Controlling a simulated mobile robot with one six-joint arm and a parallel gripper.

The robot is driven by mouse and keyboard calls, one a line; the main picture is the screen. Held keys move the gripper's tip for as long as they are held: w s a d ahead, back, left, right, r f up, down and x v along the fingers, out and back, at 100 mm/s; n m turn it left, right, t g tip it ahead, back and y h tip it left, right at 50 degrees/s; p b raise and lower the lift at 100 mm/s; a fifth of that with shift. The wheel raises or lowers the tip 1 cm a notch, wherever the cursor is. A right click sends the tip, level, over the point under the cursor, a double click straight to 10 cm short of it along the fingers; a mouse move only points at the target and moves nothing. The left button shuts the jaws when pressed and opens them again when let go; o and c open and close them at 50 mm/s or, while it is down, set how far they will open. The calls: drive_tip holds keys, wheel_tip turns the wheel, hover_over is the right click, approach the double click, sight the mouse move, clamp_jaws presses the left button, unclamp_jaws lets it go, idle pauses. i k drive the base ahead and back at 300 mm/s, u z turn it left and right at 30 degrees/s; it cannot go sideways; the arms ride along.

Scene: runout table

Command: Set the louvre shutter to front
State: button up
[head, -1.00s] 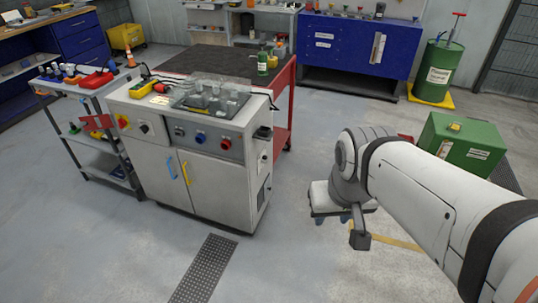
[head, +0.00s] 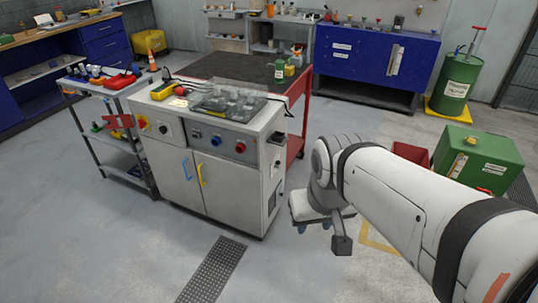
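The grey machine cabinet (head: 222,190) stands left of the middle, with knobs on its sloped front panel and two doors below. Its right side carries small fittings and a dark slatted patch (head: 272,203) low down, which may be the louvre shutter. It is too small and oblique to tell its setting. My gripper (head: 313,227) points down to the right of the cabinet, apart from it. My arm hides part of the floor behind.
A grey trolley (head: 117,155) with tools stands left of the cabinet, and a red-framed bench (head: 295,130) behind it. A green box (head: 478,158) and a red bin (head: 411,153) are at the right. A floor grate (head: 212,272) lies in front. Floor around my gripper looks clear.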

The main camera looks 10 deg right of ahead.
sight(279, 193)
drive_tip(key=i, duration=0.95)
